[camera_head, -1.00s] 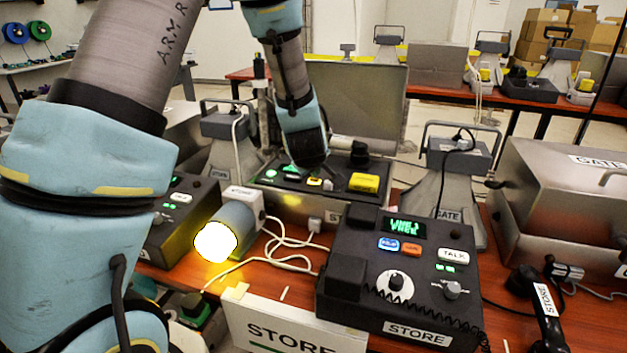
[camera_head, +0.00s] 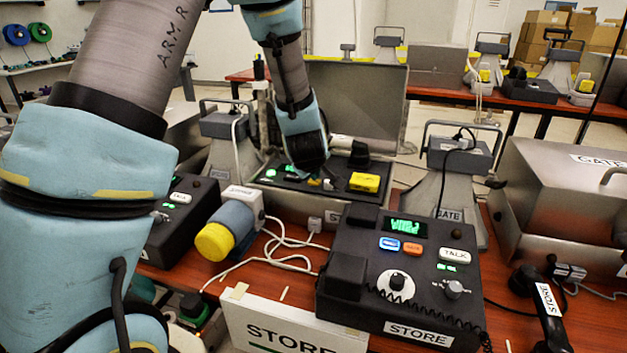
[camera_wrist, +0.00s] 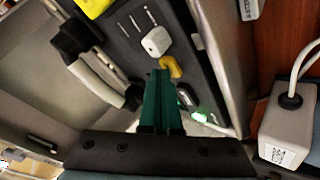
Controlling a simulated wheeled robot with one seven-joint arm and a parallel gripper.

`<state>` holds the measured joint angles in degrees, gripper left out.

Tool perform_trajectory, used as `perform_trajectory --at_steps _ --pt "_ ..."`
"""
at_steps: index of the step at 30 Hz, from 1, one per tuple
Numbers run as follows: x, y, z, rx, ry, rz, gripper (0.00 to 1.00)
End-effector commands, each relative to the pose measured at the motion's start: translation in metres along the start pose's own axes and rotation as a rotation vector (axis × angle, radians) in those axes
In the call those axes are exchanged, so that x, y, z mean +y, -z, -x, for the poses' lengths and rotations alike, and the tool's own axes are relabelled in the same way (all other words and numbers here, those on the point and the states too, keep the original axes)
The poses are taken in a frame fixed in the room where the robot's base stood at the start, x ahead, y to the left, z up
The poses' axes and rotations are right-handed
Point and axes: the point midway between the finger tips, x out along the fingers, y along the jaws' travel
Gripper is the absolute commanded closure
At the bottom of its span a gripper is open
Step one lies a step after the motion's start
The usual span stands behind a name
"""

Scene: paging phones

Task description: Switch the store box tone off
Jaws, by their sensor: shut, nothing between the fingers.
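The store box (camera_head: 290,203) is an open metal case with its lid (camera_head: 365,90) raised; its front label is partly hidden by the desk phone. Its dark panel carries green lights, a small yellow part, a pale switch and a large yellow block (camera_head: 364,182). My gripper (camera_wrist: 160,78) is shut and empty, low over the panel. In the wrist view its dark green fingertips are at or just beside the small yellow part (camera_wrist: 171,66), near the pale switch (camera_wrist: 157,40). A green light (camera_wrist: 199,117) glows beside the fingers. Contact cannot be told.
A store desk phone (camera_head: 408,270) stands in front on the right. A beacon with a yellow cap (camera_head: 214,243) and white cables lie at the front left. The gate horn (camera_head: 458,180) and a closed gate box (camera_head: 570,190) are to the right.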

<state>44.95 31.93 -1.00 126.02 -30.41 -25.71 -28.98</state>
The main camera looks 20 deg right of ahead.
Motion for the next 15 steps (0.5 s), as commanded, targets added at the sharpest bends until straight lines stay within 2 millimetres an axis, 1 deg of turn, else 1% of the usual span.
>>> perform_trajectory --at_steps 6,15 --pt "0.0045 0.0043 0.0064 0.0 0.0 0.0 1.0" --pt "0.0046 0.0045 0.0065 0.0 0.0 0.0 1.0"
